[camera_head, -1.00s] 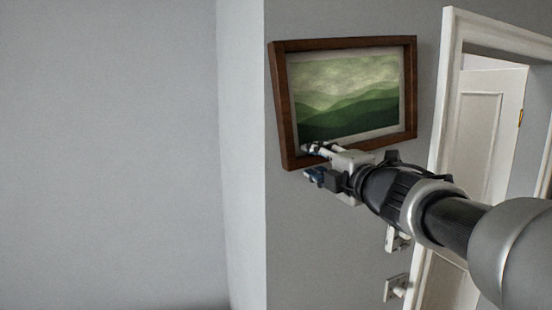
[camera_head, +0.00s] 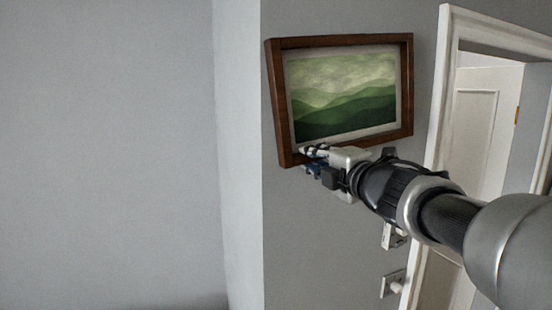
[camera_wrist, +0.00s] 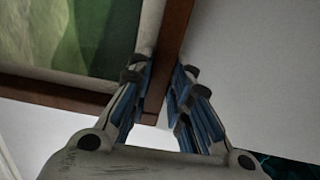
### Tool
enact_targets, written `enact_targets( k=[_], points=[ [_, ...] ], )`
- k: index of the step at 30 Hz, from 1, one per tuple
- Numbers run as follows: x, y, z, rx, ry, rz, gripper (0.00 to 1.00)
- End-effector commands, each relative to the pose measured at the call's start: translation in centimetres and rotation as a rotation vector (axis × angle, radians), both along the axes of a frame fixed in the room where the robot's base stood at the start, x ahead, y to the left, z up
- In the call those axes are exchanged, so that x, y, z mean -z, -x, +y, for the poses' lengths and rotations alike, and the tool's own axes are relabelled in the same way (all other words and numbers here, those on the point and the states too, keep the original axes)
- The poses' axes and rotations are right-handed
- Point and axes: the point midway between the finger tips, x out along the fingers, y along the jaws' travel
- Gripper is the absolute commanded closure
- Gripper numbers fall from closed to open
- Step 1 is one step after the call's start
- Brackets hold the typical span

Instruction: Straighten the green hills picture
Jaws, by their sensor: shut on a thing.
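The green hills picture (camera_head: 345,95) hangs on the grey wall in a brown wooden frame. Its left side leans, top to the left, so it looks tilted against the wall corner. My gripper (camera_head: 313,160) is at the lower left corner of the frame in the head view. In the wrist view, the blue-padded fingers of my gripper (camera_wrist: 162,100) lie on both sides of the wooden frame near that corner, shut on it. Part of the frame's bottom edge is hidden behind my gripper in the head view.
A wall corner (camera_head: 262,220) runs just left of the picture. A white door frame (camera_head: 440,100) with a white door (camera_head: 475,130) stands to the right. Wall switches (camera_head: 393,285) sit below my arm. The wall at left is bare.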

Motion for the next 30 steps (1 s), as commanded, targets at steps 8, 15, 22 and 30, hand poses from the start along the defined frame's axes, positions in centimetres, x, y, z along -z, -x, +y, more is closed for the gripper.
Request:
enact_targets(
  k=[8,15,22,30],
  points=[
    [-1.7,0.5,1.6,-0.001,-0.121,0.039,1.0],
    [-1.5,0.5,1.5,0.001,-0.125,0.04,1.0],
    [-1.5,0.5,1.5,0.0,-0.124,0.04,0.67],
    [-1.5,0.5,1.6,0.0,-0.124,0.04,0.62]
  ],
)
